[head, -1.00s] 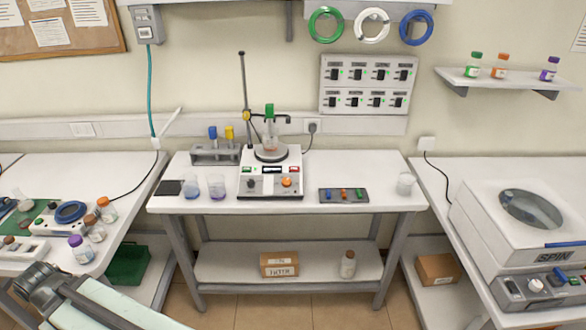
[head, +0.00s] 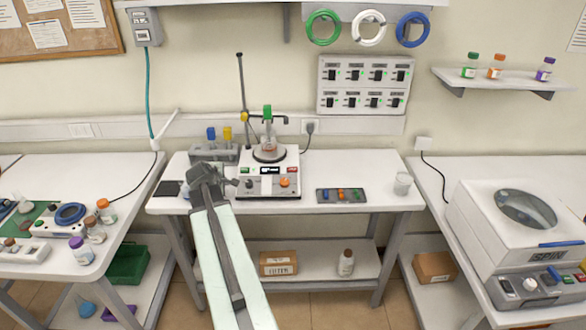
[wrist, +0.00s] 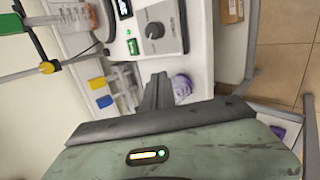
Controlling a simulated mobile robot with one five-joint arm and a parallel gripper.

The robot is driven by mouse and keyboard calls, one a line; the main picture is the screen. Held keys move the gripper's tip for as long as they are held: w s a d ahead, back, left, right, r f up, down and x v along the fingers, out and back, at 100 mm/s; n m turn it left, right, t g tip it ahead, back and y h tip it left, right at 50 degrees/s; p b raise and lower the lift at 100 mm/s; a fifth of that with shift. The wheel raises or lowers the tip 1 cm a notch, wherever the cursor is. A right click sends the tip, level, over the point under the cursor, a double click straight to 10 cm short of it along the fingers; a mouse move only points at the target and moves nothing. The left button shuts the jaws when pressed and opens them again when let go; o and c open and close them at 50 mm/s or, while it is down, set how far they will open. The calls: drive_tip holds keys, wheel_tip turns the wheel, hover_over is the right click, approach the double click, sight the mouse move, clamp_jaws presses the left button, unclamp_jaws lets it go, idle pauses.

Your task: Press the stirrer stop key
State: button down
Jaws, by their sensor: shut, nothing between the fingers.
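The white stirrer (head: 268,189) stands on the middle bench, with a clear vessel on its round plate. Its front shows a green key (head: 246,170) at left, a dark display (head: 270,170) in the middle and a red key (head: 291,170) at right. Key labels are too small to read. In the wrist view I see the green key (wrist: 132,47) and a grey knob (wrist: 154,30); the red key is out of that picture. My gripper (head: 230,182) is shut and empty, just left of the stirrer's front; its fingers (wrist: 158,88) point towards the bench.
A clamp stand (head: 242,95) rises behind the stirrer. A dark tray (head: 341,196) lies to its right, with bare bench between.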

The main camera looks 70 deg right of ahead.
drive_tip(key=s+d+r+n+h, duration=0.1)
drive_tip(key=s+d+r+h, duration=0.15)
drive_tip(key=s+d, duration=0.6)
wheel_tip(320, 180, up, 4)
drive_tip(key=n+g+h, duration=0.1)
drive_tip(key=n+g, duration=0.1)
hover_over(292, 169)
drive_tip(key=s+a, duration=0.2)
drive_tip(key=a, duration=0.3)
drive_tip(key=shift+w+r+p, duration=0.1)
drive_tip(key=shift+w+p, duration=0.15)
drive_tip(key=shift+p, duration=0.05)
drive_tip(key=f+b, duration=0.2)
drive_tip(key=d+f+b, duration=0.1)
drive_tip(key=f+b, duration=0.2)
drive_tip(key=w+d+f+b, duration=0.1)
drive_tip(key=f+b, duration=0.1)
drive_tip(key=shift+d+f+b, duration=0.25)
drive_tip(key=shift+f+b, duration=0.1)
drive_tip(key=shift+d+f+b, duration=0.15)
drive_tip(key=shift+f+b, duration=0.15)
drive_tip(key=shift+f, duration=0.1)
drive_tip(key=shift+d+f+b, duration=0.15)
drive_tip(key=shift+f+b, duration=0.15)
drive_tip(key=shift+b, duration=0.1)
